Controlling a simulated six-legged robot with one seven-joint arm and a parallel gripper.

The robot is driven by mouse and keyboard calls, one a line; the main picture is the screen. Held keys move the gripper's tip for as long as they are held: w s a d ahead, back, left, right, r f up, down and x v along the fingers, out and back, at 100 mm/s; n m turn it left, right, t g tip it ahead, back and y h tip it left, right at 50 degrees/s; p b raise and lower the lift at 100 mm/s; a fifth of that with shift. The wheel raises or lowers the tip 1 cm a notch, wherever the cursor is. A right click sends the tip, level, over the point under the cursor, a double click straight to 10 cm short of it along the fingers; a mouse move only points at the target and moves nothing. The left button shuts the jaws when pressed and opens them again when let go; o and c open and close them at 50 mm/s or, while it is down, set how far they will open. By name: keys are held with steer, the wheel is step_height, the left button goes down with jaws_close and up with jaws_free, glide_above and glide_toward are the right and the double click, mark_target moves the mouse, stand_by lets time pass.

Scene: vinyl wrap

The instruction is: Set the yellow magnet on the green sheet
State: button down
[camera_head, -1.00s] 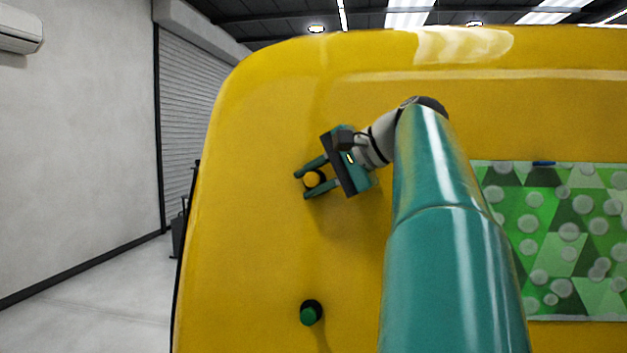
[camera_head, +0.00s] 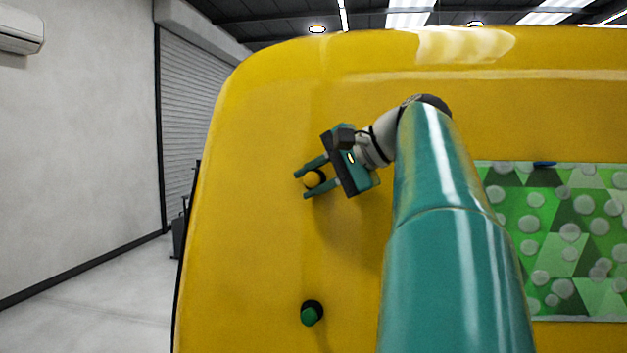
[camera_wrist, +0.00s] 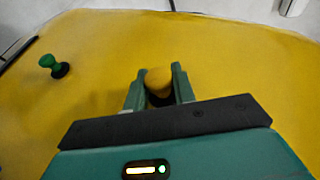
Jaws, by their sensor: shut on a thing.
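The yellow magnet (camera_head: 313,179) has a rounded yellow top and a dark base, and sits at the upper left of the yellow panel. My gripper (camera_head: 309,183) is shut on it, one finger on each side. In the wrist view the magnet (camera_wrist: 158,80) stands between the two green fingers (camera_wrist: 158,92). I cannot tell whether its base touches the panel. The green sheet (camera_head: 560,240) is on the right of the panel, patterned in green triangles with pale round spots.
A green magnet (camera_head: 311,313) with a black base is on the panel below my gripper; it also shows in the wrist view (camera_wrist: 52,65). A small blue object (camera_head: 544,163) is at the sheet's top edge. The yellow panel (camera_head: 260,240) is clear around the magnets.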

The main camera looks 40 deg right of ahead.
mark_target(306, 177)
steer(key=shift+s+a, duration=0.1)
steer(key=shift+a, duration=0.05)
steer(key=shift+s+a+r, duration=0.2)
steer(key=shift+s+a, duration=0.5)
steer(key=shift+a, duration=0.2)
steer(key=shift+s+a+r, duration=0.2)
steer(key=shift+s+a, duration=0.45)
steer(key=shift+a, duration=0.2)
steer(key=shift+s+a+r, duration=0.2)
steer(key=shift+s+a, duration=0.5)
steer(key=shift+a, duration=0.2)
